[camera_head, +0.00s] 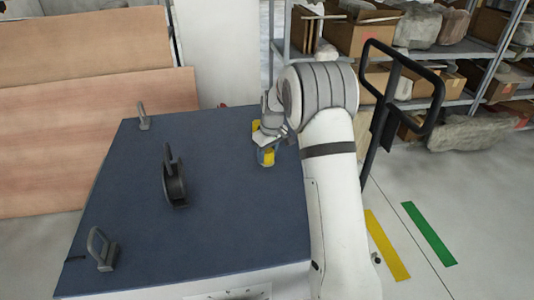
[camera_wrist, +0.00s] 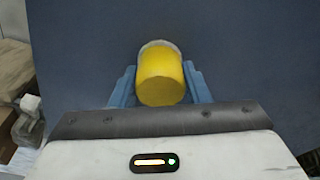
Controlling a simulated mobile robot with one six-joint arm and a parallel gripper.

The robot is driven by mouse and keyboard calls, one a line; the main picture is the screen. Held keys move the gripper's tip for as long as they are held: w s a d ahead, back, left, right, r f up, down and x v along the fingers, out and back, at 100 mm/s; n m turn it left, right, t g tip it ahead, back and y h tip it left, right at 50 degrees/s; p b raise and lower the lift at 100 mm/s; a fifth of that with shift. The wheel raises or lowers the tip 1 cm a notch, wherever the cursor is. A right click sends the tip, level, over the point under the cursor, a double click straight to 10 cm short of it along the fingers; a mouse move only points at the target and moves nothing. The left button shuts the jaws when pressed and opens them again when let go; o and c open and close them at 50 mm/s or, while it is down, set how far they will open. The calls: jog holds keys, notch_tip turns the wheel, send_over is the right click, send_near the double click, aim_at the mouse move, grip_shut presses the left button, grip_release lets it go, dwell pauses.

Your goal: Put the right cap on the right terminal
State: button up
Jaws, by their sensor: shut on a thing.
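My gripper (camera_head: 266,153) is over the far right part of the blue-topped table (camera_head: 130,210). In the wrist view, the blue fingers of my gripper (camera_wrist: 160,82) are closed on both sides of a yellow cap (camera_wrist: 161,78), with a pale rim showing at its far end. The cap also shows in the head view (camera_head: 267,158). Another small yellow patch (camera_head: 256,127) shows just behind my wrist; I cannot tell what it belongs to. I cannot make out a terminal, or whether the cap touches anything below.
A black curved holder (camera_head: 175,183) stands mid-table. Grey handle-like fittings stand at the back left (camera_head: 143,117) and front left (camera_head: 102,250). Wooden boards (camera_head: 90,130) lean behind the table. Shelves with boxes (camera_head: 360,35) and a dark cart handle (camera_head: 400,60) are on the right.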

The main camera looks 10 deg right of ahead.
aim_at(270, 153)
dwell(0.3)
jog(key=o, duration=1)
jog(key=shift+o, duration=0.2)
jog(key=shift+r, duration=0.2)
jog(key=r, duration=0.2)
jog(key=s+r, duration=0.1)
jog(key=r, duration=0.5)
jog(key=shift+s+d+b, duration=0.3)
jog(key=shift+s, duration=0.1)
jog(key=s+r+m, duration=0.2)
jog(key=s+r, duration=0.4)
jog(key=s, duration=0.5)
jog(key=s+f+m+t, duration=0.1)
jog(key=s+m, duration=0.3)
jog(key=s, duration=2.1)
jog(key=shift+s+a+h, duration=0.15)
jog(key=shift+a+h, duration=0.2)
jog(key=shift+h, duration=0.05)
